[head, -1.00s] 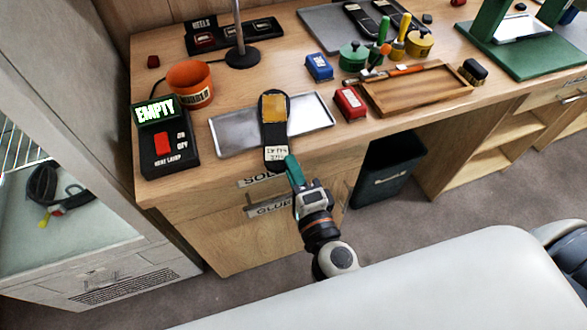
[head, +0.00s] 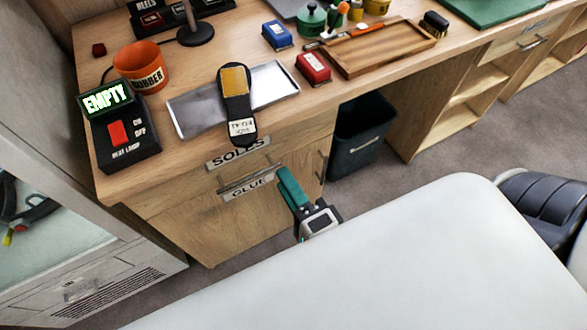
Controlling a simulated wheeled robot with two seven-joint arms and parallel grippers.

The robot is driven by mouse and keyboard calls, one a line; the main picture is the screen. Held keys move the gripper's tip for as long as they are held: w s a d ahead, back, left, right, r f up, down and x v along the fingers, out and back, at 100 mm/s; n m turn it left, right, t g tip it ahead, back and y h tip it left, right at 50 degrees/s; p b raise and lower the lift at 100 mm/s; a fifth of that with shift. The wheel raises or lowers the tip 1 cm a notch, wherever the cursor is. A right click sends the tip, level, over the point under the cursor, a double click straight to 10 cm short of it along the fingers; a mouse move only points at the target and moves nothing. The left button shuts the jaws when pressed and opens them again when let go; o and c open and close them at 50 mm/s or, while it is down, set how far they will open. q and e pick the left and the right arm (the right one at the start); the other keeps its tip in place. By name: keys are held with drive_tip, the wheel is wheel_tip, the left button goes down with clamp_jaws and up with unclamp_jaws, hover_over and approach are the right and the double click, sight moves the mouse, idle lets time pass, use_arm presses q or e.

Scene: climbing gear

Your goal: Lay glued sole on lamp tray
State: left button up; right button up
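The sole (head: 236,108) is black with an amber patch at its far end and a white label at its near end. It lies across the shallow metal lamp tray (head: 190,112), and its labelled end reaches past the tray's front rim to the desk edge. My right gripper (head: 287,182) has teal fingers and is in front of the drawers, below and right of the sole and apart from it. It holds nothing that I can see; its fingers overlap in this view, so their opening is unclear. My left gripper is out of view.
The heat lamp box (head: 125,135) with an "EMPTY" display and red switch stands left of the tray. Behind are an orange rubber pot (head: 141,67) and a lamp stand (head: 195,32). Red (head: 313,68) and blue (head: 276,36) boxes and a wooden tray (head: 385,52) are at right.

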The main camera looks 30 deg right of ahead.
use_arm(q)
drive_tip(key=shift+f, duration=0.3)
use_arm(e)
drive_tip(key=shift+s, duration=0.85)
